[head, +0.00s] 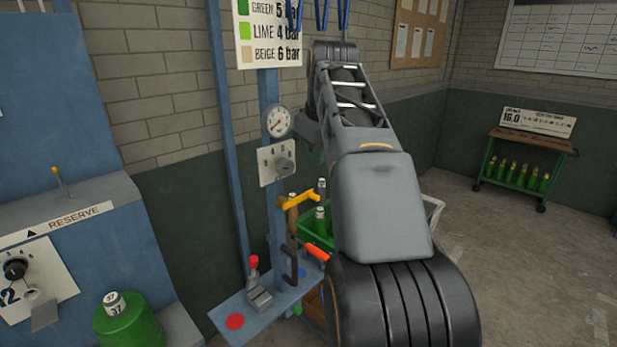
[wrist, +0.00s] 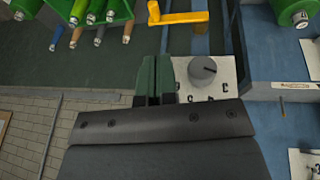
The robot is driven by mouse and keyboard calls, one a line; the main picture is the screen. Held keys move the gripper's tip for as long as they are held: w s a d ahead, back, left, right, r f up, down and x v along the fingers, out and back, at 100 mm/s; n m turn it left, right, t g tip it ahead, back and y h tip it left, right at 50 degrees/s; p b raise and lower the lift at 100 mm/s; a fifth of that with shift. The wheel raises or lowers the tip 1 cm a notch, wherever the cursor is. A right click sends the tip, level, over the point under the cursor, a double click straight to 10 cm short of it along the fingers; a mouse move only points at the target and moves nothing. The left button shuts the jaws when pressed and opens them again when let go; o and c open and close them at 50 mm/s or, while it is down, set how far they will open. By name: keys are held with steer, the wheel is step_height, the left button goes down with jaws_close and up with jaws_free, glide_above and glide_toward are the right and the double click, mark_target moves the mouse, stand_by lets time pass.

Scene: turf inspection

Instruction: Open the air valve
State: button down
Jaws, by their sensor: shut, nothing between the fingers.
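A yellow lever (head: 300,199), which I take for the air valve's handle, sits on the blue post (head: 270,90) below the gauge, sticking out sideways. It also shows in the wrist view, at the top (wrist: 180,17). My gripper (wrist: 155,75) is shut and empty in the wrist view, apart from the lever and beside the grey knob (wrist: 203,70) on its white numbered plate (wrist: 228,80). The knob also shows in the head view (head: 285,166). In the head view my arm hides most of my gripper.
A round gauge (head: 278,121) is above the knob. A green crate (head: 318,238) with bottles is behind the post. A blue RESERVE cabinet (head: 85,240) and green cylinder (head: 127,322) stand left.

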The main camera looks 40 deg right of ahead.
mark_target(314, 195)
steer(key=shift+s+d, duration=0.15)
steer(key=shift+d, duration=0.05)
steer(key=x, duration=1)
steer(key=shift+s+d+f, duration=0.1)
stand_by(0.4)
